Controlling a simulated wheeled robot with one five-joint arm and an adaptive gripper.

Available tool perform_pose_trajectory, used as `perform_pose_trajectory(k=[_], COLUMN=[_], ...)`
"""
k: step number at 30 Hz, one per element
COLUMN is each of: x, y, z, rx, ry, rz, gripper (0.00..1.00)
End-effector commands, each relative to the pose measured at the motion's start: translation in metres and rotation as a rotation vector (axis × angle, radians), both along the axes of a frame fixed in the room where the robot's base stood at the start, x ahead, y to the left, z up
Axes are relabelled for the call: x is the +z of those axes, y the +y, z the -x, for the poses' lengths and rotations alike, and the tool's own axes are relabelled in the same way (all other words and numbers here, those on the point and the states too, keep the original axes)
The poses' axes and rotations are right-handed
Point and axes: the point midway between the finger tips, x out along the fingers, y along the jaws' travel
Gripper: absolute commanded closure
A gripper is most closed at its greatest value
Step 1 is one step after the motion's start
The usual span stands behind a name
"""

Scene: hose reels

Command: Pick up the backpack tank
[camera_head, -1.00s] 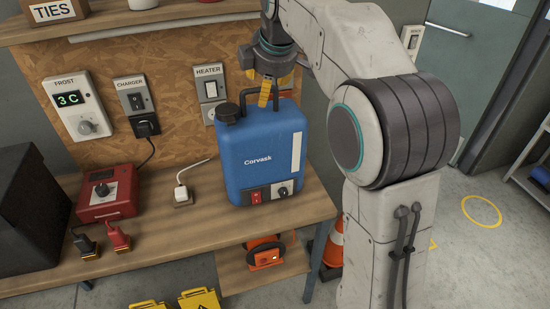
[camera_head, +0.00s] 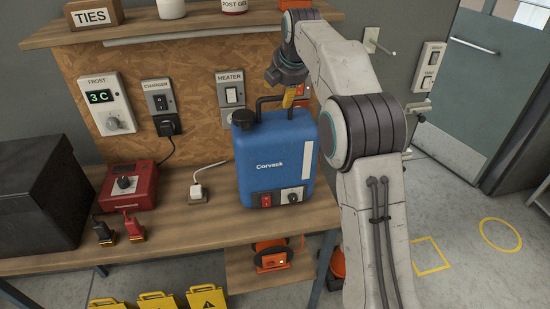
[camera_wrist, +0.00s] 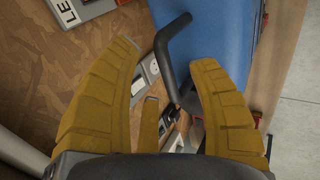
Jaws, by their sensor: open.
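The backpack tank is a blue box labelled Corvask (camera_head: 270,172), upright on the wooden bench in the head view. It has a black cap at its top left, a black carry handle (camera_head: 270,101) on top, and a red switch and knob low on its front. My gripper (camera_head: 290,98) is at the top of the tank, by the right part of the handle. In the wrist view the yellow fingers are spread wide, and the bent black handle (camera_wrist: 172,60) comes between them beside the blue tank (camera_wrist: 215,35). The fingers are not closed on it.
A red charger box (camera_head: 128,185), its red and black clamps and a white plug (camera_head: 198,190) lie left of the tank. A black box (camera_head: 40,195) stands at far left. A shelf (camera_head: 180,25) overhangs behind. An orange reel (camera_head: 270,255) sits below.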

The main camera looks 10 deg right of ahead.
Motion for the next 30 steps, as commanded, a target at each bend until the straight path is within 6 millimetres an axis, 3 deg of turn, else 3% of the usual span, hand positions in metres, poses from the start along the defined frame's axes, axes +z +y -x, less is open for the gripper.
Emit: perform_pose_trajectory(k=[16, 29, 30], x=[-0.031, -0.036, -0.036], y=[0.000, 0.000, 0.000], z=[-0.022, -0.023, -0.023], rx=[-0.001, -0.001, -0.001], ry=[0.003, 0.001, 0.001], rz=[-0.001, -0.001, -0.001], gripper=[0.46, 0.45, 0.49])
